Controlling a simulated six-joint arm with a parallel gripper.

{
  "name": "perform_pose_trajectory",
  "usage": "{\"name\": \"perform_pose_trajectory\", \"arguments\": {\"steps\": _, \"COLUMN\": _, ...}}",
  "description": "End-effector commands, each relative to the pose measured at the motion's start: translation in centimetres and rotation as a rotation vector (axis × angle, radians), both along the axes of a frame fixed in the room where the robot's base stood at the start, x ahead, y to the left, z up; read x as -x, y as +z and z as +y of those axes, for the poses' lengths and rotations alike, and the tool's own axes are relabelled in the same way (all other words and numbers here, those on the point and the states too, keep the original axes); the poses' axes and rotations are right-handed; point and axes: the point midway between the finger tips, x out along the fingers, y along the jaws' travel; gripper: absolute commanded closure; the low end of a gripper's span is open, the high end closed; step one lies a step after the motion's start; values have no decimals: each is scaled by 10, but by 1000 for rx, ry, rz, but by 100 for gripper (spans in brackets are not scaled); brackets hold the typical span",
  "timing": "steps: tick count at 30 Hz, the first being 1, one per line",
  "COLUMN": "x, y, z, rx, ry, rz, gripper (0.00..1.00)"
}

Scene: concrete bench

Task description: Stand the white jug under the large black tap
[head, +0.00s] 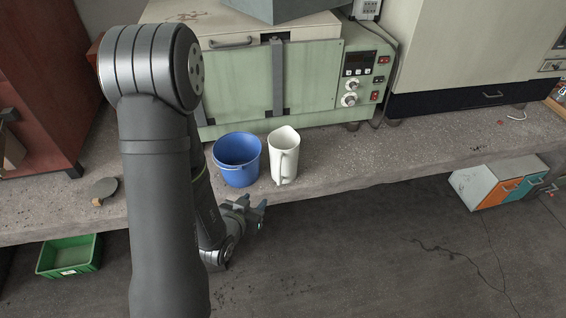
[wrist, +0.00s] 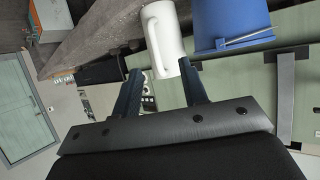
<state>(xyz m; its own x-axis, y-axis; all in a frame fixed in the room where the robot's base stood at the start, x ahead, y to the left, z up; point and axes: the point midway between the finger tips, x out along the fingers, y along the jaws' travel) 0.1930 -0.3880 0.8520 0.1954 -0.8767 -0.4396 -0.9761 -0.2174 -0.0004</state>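The white jug (head: 284,156) stands upright on the concrete bench, just right of a blue bucket (head: 237,160). Its handle faces the front edge of the bench. My gripper (head: 258,208) is in front of the bench edge, nearer the camera than the jug and a little to its left. In the wrist view, my gripper (wrist: 160,68) is open and empty, with its two dark fingers apart. There the jug (wrist: 167,38) and its handle show beyond the fingertips, roughly between them in the picture. I cannot make out a large black tap in either view.
The blue bucket stands close beside the jug. A green oven (head: 313,80) stands behind both. The bench (head: 420,150) is mostly clear to the right. A green crate (head: 69,257) is below the bench.

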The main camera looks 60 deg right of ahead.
Motion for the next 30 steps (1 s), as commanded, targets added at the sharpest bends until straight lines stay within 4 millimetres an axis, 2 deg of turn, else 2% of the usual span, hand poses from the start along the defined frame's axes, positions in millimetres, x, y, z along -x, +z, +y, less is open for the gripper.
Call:
{"name": "perform_pose_trajectory", "arguments": {"steps": 4, "x": 8, "y": 10, "z": 6, "rx": 52, "ry": -20, "rz": -12, "gripper": 60}}
{"name": "perform_pose_trajectory", "arguments": {"steps": 7, "x": 8, "y": 9, "z": 0, "rx": 62, "ry": -26, "rz": -15, "gripper": 60}}
{"name": "perform_pose_trajectory", "arguments": {"steps": 21, "x": -9, "y": -26, "z": -87, "rx": 62, "ry": -26, "rz": -15, "gripper": 60}}
{"name": "perform_pose_trajectory", "arguments": {"steps": 30, "x": -13, "y": -34, "z": -110, "rx": 62, "ry": -25, "rz": -14, "gripper": 60}}
